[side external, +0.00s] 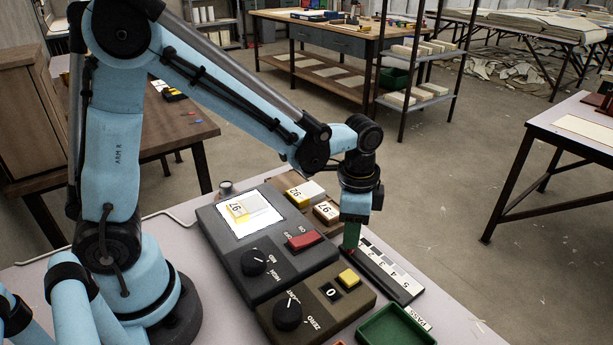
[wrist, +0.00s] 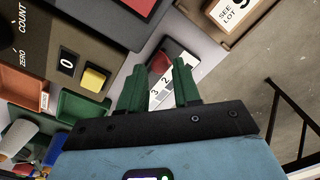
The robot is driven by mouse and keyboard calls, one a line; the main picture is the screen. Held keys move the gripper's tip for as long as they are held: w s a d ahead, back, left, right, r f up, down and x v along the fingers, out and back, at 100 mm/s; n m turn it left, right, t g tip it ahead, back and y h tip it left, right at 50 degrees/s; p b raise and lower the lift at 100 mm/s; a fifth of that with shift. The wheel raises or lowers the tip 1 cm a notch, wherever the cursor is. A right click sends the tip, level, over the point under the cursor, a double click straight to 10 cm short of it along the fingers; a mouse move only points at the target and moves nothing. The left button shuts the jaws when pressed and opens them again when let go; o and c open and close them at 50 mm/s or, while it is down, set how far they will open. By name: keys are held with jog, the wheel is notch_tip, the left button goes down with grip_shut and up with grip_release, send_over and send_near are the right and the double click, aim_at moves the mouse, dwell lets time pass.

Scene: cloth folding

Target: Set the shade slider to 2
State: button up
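The shade slider (side external: 392,271) is a dark bar with a white numbered scale, on the bench right of the control boxes. In the wrist view its scale (wrist: 165,83) shows a 2 and a 3 between my fingers. A small dark red piece (wrist: 159,63), which looks like the slider's knob, lies between and just beyond the fingertips. My gripper (side external: 350,240) points down at the far end of the slider. Its green fingers (wrist: 159,72) stand apart, with the red piece between them. Whether they touch it is hard to see.
A dark box (side external: 315,306) with a dial, a 0 display and a yellow button (side external: 349,277) stands left of the slider. A larger box (side external: 270,262) with a lit pad and red switch is behind it. A green tray (side external: 395,328) lies in front.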

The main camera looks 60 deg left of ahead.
jog(key=shift+f, duration=0.75)
grip_shut()
